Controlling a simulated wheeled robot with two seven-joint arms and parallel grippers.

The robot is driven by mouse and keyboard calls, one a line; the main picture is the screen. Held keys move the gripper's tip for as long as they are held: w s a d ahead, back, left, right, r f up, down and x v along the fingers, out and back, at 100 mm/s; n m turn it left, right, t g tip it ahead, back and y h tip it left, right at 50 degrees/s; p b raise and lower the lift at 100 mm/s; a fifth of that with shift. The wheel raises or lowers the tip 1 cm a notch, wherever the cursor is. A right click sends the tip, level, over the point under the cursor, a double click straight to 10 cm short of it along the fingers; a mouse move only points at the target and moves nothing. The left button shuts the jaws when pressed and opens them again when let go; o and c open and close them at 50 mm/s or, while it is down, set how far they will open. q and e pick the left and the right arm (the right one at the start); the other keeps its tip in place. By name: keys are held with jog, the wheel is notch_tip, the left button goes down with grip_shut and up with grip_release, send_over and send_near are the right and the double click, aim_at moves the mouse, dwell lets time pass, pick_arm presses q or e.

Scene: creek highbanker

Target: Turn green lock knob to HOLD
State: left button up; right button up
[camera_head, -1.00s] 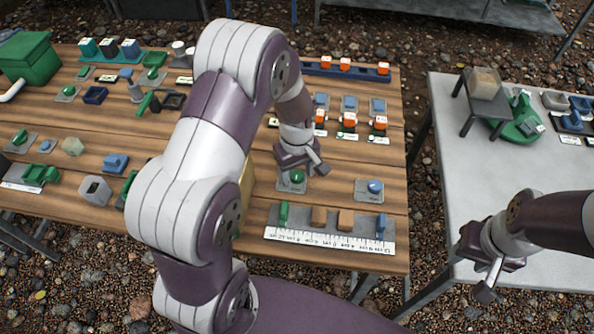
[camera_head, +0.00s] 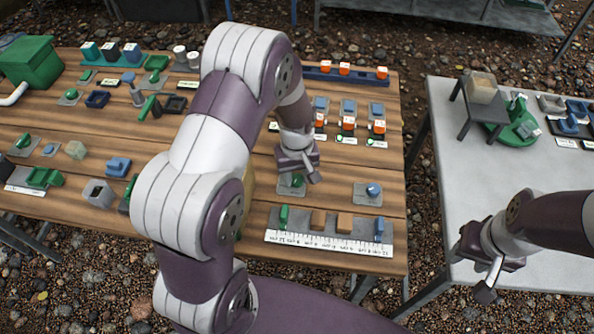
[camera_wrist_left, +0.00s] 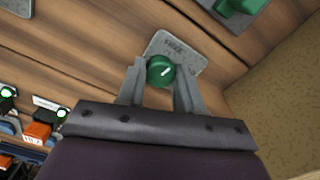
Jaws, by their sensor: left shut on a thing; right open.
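The green lock knob (camera_wrist_left: 161,71) sits on a small grey plate (camera_wrist_left: 186,50) with faint lettering that I cannot read. A pale mark on the knob's top points up and to the right in the left wrist view. My left gripper (camera_wrist_left: 158,85) is shut on the knob, one finger on each side. In the head view, the green knob (camera_head: 297,180) shows below my left gripper (camera_head: 300,174), partly hidden by it.
A blue knob (camera_head: 373,189) on its own plate stands to the right. A ruler strip (camera_head: 328,241) with green, tan and blue blocks lies in front. Orange-topped switches (camera_head: 348,124) stand behind. The grey table (camera_head: 462,170) is at the right.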

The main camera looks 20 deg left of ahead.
aim_at(297, 178)
pick_arm(q)
jog(key=m+p, duration=0.2)
jog(key=m, duration=0.2)
jog(key=shift+r+m, duration=0.15)
jog(key=shift+m, duration=0.15)
jog(key=shift+w+m+p, duration=0.1)
jog(key=shift+m+p, duration=1.2)
jog(key=shift+m, duration=1.1)
jog(key=o, duration=1)
jog(key=shift+o, duration=0.2)
notch_tip(297, 178, up, 12)
jog(key=shift+r+p, duration=0.2)
jog(key=shift+p, duration=0.2)
